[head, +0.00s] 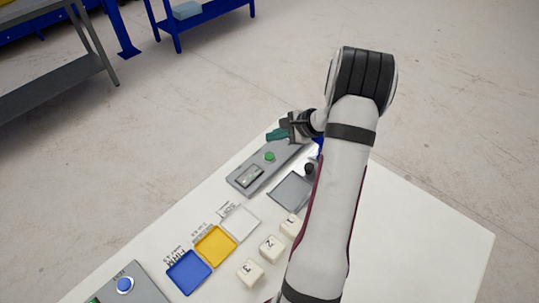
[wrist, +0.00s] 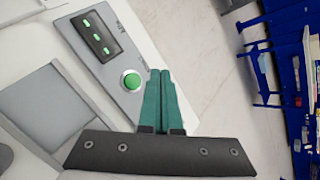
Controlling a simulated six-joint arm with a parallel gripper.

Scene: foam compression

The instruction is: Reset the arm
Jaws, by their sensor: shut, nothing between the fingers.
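My gripper (head: 274,135) has green fingers and is held above the far end of the table. In the wrist view its two fingers (wrist: 160,75) lie side by side, shut, with nothing between them. A grey panel (head: 240,182) with a green button (head: 270,156) and a small display lies on the table beside and below the gripper. The wrist view shows the green button (wrist: 132,81) just left of the fingertips, apart in the picture, and the display (wrist: 96,36) with green marks. My arm hides part of the table's right side.
A grey square tray (head: 291,192) lies nearer my arm. Another panel with a blue button (head: 125,285) is at lower left. The table's right side (head: 440,235) is bare.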

